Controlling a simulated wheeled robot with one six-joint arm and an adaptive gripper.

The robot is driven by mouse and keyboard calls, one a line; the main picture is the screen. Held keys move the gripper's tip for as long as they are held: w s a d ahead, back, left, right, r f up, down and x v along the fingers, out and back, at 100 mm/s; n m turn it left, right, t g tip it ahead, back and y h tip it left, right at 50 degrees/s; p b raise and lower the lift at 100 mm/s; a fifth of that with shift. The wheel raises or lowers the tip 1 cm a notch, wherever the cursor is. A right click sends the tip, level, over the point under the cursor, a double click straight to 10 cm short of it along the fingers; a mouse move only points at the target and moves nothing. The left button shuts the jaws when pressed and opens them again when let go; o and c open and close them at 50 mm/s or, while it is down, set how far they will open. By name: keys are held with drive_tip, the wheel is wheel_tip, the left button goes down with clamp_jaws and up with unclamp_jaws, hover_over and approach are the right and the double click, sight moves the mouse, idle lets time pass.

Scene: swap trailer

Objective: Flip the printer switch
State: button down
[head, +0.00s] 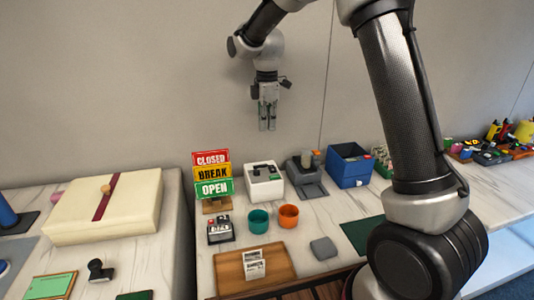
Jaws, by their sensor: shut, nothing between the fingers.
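A white box-shaped device (264,188) with a dark top and a small green mark stands on the marble-look counter; it looks like the printer. Its switch is too small to make out. My gripper (267,128) hangs pointing down, well above and behind the white device, in front of the bare wall. Its fingers are close together, with nothing between them, and touch nothing.
Left of the device stand the CLOSED, BREAK and OPEN signs (211,173). Right are a grey machine (308,180) and a blue box (349,166). In front are a teal cup (259,220), an orange cup (289,216) and a wooden tray (228,272).

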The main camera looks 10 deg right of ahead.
sight(268, 171)
wheel_tip(268, 171, down, 14)
drive_tip(key=shift+r, duration=0.1)
idle(0.4)
drive_tip(key=shift+f, duration=0.3)
drive_tip(key=shift+s+r, duration=0.25)
drive_tip(key=shift+s, duration=0.45)
wheel_tip(268, 171, up, 14)
drive_tip(key=w, duration=0.2)
idle(0.5)
